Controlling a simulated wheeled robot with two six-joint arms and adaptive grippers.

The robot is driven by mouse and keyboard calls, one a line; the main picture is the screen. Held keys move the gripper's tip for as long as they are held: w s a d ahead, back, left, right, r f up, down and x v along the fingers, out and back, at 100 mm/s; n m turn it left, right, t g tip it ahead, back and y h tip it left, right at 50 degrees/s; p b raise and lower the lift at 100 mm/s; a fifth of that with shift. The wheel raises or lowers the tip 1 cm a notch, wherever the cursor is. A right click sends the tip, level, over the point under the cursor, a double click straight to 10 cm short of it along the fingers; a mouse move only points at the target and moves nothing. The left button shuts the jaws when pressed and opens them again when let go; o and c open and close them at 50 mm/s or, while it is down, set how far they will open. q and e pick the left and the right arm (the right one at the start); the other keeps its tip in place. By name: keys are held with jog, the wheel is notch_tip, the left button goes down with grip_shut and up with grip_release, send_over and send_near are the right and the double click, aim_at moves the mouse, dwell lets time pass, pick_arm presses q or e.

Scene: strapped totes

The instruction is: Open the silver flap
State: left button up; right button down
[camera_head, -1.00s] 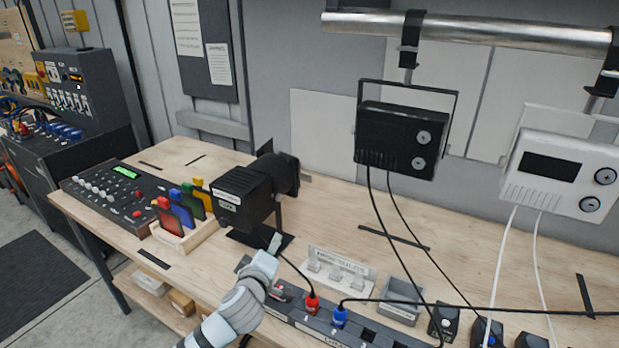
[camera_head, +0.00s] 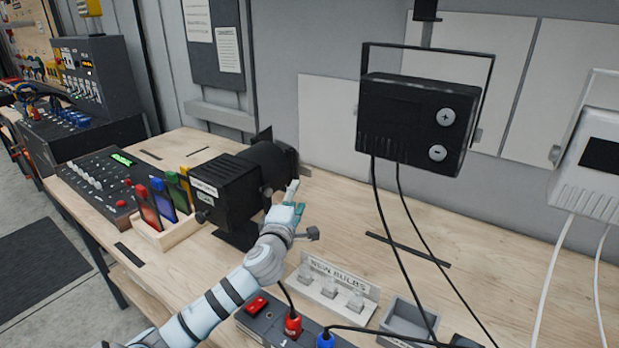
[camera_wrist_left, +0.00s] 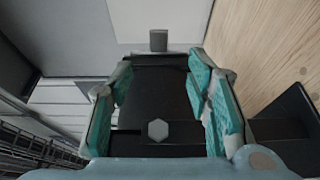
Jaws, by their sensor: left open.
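A black box-shaped lamp (camera_head: 222,187) with a round front end stands on the bench. My left gripper (camera_head: 294,199), with teal finger pads, is at its right side. In the left wrist view the gripper (camera_wrist_left: 160,88) is open, with its fingers on either side of a black housing (camera_wrist_left: 155,105); I cannot tell whether they touch it. A grey hexagonal knob (camera_wrist_left: 157,130) sits on that housing. A small grey tab (camera_wrist_left: 158,40) shows beyond its far edge. I cannot clearly make out which part is the silver flap. My right gripper is out of view.
Coloured filters in a wooden rack (camera_head: 168,235) and a control panel (camera_head: 115,180) stand left of the lamp. A bulb holder (camera_head: 338,290), a grey bin (camera_head: 405,322) and a power strip (camera_head: 262,322) lie in front. A black fixture (camera_head: 412,125) hangs at right with cables.

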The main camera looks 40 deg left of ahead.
aim_at(306, 173)
pick_arm(q)
jog(key=x, duration=1.3)
jog(key=shift+w, duration=0.3)
grip_shut()
